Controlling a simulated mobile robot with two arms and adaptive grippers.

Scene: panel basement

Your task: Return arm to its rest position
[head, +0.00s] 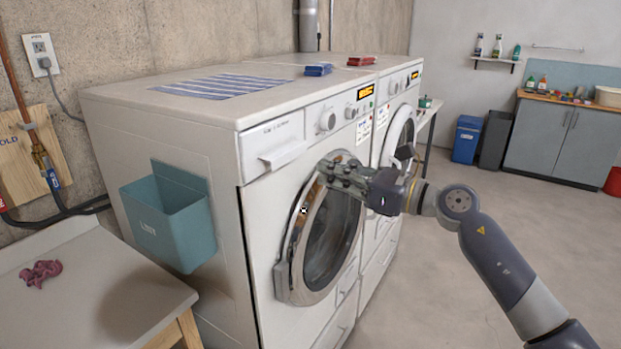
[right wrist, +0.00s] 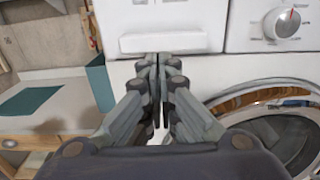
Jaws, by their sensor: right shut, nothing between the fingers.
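My right gripper (head: 341,172) is in front of the nearer white washing machine (head: 270,190), by the upper part of its round door (head: 330,235). In the right wrist view its fingers (right wrist: 158,95) are together with nothing between them, in front of the machine's front below the drawer handle. The door's rim and dark glass show at the right of that view. The door looks shut or nearly shut; I cannot tell which. Whether the fingers touch the machine is unclear. My right arm (head: 495,255) reaches in from the lower right. My left gripper is out of view.
A teal bin (head: 170,222) hangs on the machine's side. A table (head: 90,290) with a crumpled dark pink cloth (head: 41,272) stands at lower left. A second machine (head: 398,100) stands beyond. The floor (head: 560,235) at right is clear up to the grey cabinet (head: 555,140).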

